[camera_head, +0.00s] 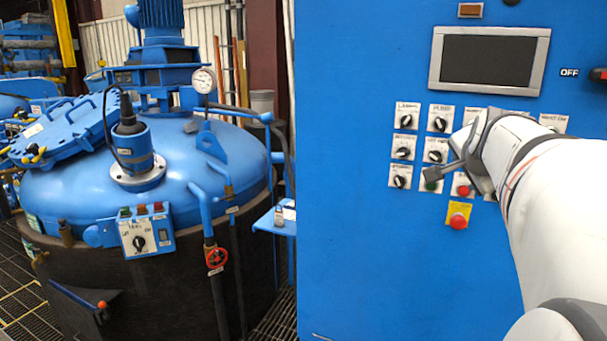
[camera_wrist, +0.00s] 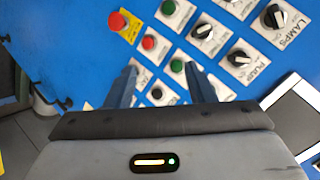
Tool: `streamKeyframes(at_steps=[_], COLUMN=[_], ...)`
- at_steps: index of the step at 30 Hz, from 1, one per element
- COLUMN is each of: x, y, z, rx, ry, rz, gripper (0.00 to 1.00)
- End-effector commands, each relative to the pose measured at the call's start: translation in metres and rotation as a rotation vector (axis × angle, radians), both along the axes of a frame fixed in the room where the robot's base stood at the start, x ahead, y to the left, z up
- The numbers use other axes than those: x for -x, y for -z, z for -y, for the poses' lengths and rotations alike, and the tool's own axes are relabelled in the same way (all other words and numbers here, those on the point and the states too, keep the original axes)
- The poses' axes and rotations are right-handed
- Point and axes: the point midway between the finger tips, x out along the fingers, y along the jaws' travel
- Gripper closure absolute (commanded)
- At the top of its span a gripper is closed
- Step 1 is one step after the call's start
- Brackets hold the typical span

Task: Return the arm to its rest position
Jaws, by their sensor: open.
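My arm reaches in from the right in the head view, in front of the blue control cabinet (camera_head: 360,250). My gripper (camera_head: 440,174) is close to the panel's buttons and knobs. In the wrist view my gripper (camera_wrist: 165,75) shows two dark fingers apart, with nothing held between them. A green button (camera_wrist: 177,66) and a red button (camera_wrist: 149,43) show near the fingertips. I cannot tell whether a finger touches the panel.
The panel has several black knobs (camera_head: 405,121), a red button on a yellow plate (camera_head: 458,221) and a grey-framed screen (camera_head: 488,58). A blue domed furnace vessel (camera_head: 190,175) stands to the left. A small blue shelf (camera_head: 276,222) juts out beside the cabinet.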

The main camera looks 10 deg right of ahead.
Motion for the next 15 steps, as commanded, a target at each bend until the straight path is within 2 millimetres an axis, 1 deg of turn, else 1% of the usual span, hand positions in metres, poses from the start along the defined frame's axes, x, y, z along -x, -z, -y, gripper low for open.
streamKeyframes(at_steps=[1, 2, 3, 5, 6, 8, 9, 11, 12, 15], x=[0.000, 0.002, 0.006, 0.017, 0.026, 0.043, 0.057, 0.079, 0.094, 0.129], y=[0.023, 0.038, 0.056, 0.084, 0.103, 0.131, 0.149, 0.175, 0.190, 0.222], z=[-0.034, -0.053, -0.077, -0.112, -0.135, -0.167, -0.188, -0.213, -0.228, -0.255], rx=[0.020, 0.036, 0.058, 0.095, 0.122, 0.166, 0.195, 0.243, 0.272, 0.338], ry=[-0.097, -0.154, -0.234, -0.358, -0.443, -0.578, -0.668, -0.801, -0.885, -1.067], rz=[-0.082, -0.133, -0.201, -0.301, -0.366, -0.463, -0.524, -0.611, -0.663, -0.770], gripper=[0.51, 0.51, 0.51, 0.51, 0.51, 0.51, 0.51, 0.51, 0.51, 0.51])
